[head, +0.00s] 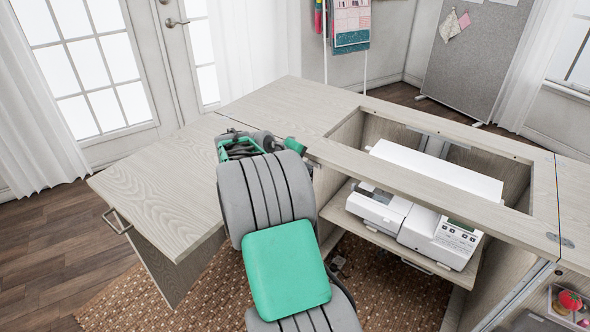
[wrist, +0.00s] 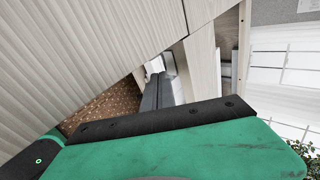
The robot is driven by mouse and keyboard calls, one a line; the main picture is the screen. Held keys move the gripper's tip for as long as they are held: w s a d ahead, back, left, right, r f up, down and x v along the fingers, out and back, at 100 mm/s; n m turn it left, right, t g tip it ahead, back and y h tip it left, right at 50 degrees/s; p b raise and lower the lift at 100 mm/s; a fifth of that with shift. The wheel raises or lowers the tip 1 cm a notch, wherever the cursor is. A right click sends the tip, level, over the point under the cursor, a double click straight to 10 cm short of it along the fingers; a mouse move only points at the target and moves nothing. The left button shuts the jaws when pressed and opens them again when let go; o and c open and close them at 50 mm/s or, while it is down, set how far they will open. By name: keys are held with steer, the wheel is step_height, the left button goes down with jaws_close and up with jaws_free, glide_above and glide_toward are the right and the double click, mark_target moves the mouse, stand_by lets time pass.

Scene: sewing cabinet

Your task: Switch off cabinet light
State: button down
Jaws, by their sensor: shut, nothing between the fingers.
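The sewing cabinet (head: 300,97) is pale wood, with its top open over a well. I cannot make out a cabinet light or its switch in either view. My gripper (head: 268,143), green and black, is at the cabinet's front edge, beside the opened left leaf, partly hidden behind my grey arm. It is shut and holds nothing. In the wrist view, a green body with a black bar fills the lower part, and pale wood panels of the cabinet (wrist: 85,45) are close in front.
A white sewing machine (head: 440,235) sits on a lowered shelf in the well. The left leaf (head: 165,185) with a metal handle (head: 117,222) sticks out over a woven rug (head: 385,295). A small bin with colourful items (head: 570,302) is at lower right.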

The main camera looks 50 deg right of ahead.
steer(key=shift+d, duration=1.15)
